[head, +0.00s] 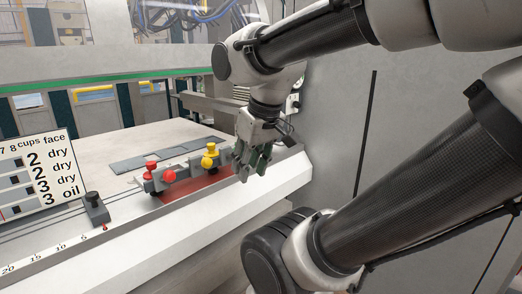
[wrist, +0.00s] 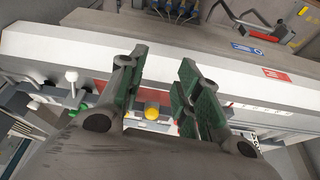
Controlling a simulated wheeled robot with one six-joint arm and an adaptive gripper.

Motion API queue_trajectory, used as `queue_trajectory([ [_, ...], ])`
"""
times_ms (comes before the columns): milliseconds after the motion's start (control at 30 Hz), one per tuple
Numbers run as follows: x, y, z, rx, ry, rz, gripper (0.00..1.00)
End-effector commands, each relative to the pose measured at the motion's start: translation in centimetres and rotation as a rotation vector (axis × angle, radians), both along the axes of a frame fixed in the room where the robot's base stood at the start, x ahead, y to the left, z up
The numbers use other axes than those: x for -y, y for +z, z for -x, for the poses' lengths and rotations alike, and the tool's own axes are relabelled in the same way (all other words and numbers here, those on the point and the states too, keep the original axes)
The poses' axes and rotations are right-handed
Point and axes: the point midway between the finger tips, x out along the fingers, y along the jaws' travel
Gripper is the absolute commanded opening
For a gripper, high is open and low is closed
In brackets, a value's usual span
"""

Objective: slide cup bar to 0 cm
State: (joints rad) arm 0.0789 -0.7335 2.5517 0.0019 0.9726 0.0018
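A grey bar with red knobs and a yellow knob (head: 210,156), which I take for the cup bar (head: 183,172), lies over a red strip (head: 200,187) on the machine bed. A dark block (head: 96,208) with a red pointer sits on the scale (head: 40,254), just right of the 5 mark; the zero mark is not readable. My gripper (head: 250,168) hangs at the strip's right end, right of the yellow knob. In the wrist view my gripper (wrist: 162,75) has its green-padded fingers apart with nothing held. The yellow knob (wrist: 152,110) shows between them, beyond the fingers.
A sign (head: 38,172) with cup settings stands at the left. A flat grey plate (head: 150,157) lies on the bed behind the bar. A grey wall panel (head: 335,110) rises at the right. The white front ledge (head: 160,238) is clear.

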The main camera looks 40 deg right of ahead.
Motion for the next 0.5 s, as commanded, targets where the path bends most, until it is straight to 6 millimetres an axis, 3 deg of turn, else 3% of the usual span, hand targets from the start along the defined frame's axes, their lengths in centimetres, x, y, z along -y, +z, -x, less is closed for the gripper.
queue_trajectory([
  [200,6.1,-4.6,1.1,-0.232,-0.32,-0.08,0.34],
  [500,10.7,-11.8,1.0,-0.43,-0.808,-0.561,0.34],
])
